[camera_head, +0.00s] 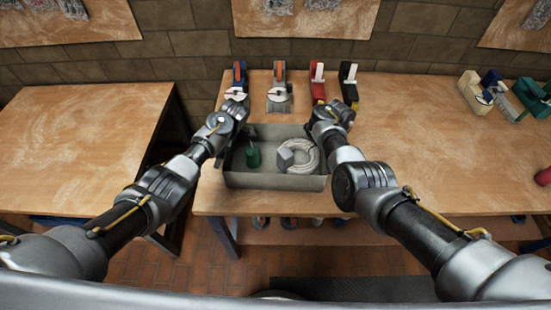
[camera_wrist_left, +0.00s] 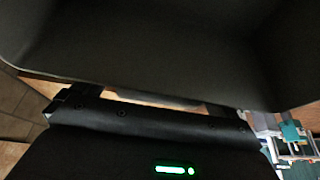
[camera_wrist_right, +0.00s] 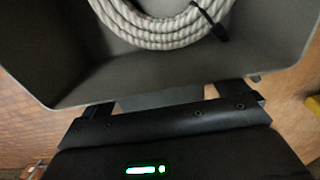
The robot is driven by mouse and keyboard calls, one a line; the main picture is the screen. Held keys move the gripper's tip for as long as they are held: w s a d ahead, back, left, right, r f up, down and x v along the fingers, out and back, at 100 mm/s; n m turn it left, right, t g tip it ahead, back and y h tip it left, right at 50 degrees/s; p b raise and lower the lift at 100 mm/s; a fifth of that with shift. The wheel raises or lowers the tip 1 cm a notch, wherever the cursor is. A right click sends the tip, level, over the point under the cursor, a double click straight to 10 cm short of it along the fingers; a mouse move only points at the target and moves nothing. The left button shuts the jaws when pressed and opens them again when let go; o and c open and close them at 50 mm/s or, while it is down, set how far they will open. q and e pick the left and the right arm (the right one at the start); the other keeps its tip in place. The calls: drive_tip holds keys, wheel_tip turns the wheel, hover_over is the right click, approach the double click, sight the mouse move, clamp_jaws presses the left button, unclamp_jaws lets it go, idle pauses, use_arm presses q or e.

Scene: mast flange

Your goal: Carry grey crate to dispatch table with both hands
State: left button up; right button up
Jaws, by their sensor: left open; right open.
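The grey crate (camera_head: 275,181) stands level on the large wooden table in the head view, near its front left edge. It holds a green object (camera_head: 253,156), a grey block (camera_head: 285,158) and a coil of pale rope (camera_head: 308,150). My left gripper (camera_wrist_left: 158,103) is open at the crate's left wall, with dark crate wall (camera_wrist_left: 160,50) close above it. My right gripper (camera_wrist_right: 168,98) is open at the crate's right side, just beside its wall (camera_wrist_right: 75,70). Both gripper tips are largely hidden in the head view; I cannot tell if they touch the crate.
A bare wooden table (camera_head: 75,140) stands at the left, across a narrow gap. Several clamps, including a red one (camera_head: 317,80), stand behind the crate on the large table (camera_head: 420,130). More tools, including a green one (camera_head: 531,97), are at the far right. A brick wall is behind.

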use_arm(q)
drive_tip(key=shift+f, duration=0.1)
use_arm(e)
drive_tip(key=shift+f, duration=0.15)
use_arm(q)
drive_tip(key=c, duration=1.5)
use_arm(e)
drive_tip(key=c, duration=1.5)
drive_tip(key=shift+w, duration=0.1)
